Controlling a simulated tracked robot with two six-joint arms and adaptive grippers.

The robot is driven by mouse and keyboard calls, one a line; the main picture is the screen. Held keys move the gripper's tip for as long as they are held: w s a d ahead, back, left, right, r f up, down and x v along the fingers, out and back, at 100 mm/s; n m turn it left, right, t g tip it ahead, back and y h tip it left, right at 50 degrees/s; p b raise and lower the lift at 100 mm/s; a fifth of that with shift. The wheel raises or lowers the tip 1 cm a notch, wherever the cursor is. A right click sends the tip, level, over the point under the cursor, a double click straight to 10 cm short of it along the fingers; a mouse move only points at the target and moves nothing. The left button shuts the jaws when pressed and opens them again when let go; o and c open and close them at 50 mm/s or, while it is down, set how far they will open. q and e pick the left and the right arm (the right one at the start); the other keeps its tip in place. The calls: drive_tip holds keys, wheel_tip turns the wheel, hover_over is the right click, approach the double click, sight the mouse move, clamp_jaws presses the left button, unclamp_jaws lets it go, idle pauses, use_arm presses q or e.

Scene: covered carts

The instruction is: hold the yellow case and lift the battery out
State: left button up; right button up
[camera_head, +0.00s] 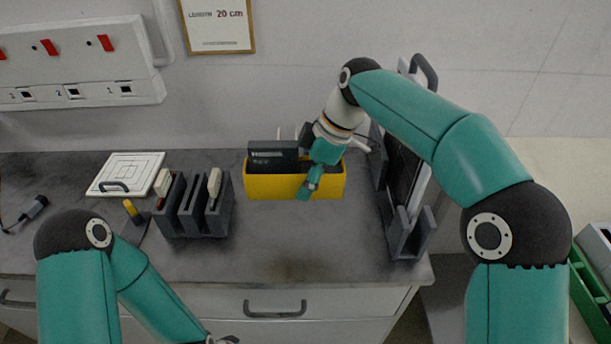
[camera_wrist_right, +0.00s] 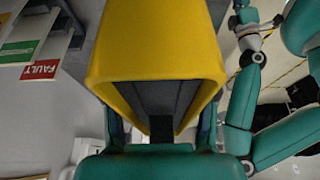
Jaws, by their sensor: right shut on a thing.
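The yellow case (camera_head: 280,187) stands upright on the grey worktop, near the wall. The dark battery (camera_head: 270,150) sits in its left part, with its top above the rim. My right gripper (camera_head: 309,183) is at the right half of the case, shut on it. In the right wrist view the yellow case (camera_wrist_right: 155,42) fills the space before the gripper (camera_wrist_right: 160,125), with a finger on each side. My left gripper (camera_head: 222,340) barely shows at the bottom edge of the head view, away from the case; its jaws cannot be made out.
A dark slotted holder (camera_head: 195,222) with white-topped items stands left of the case. A dark rack (camera_head: 408,235) stands to the right. A white plate (camera_head: 127,173) and a yellow-tipped tool (camera_head: 132,210) lie at left. The worktop in front of the case is clear.

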sight(300, 232)
drive_tip(key=shift+f+b, duration=5)
drive_tip(key=shift+f, duration=2.25)
drive_tip(key=shift+f, duration=0.1)
drive_tip(key=o, duration=1.4)
drive_tip(key=shift+c, duration=0.2)
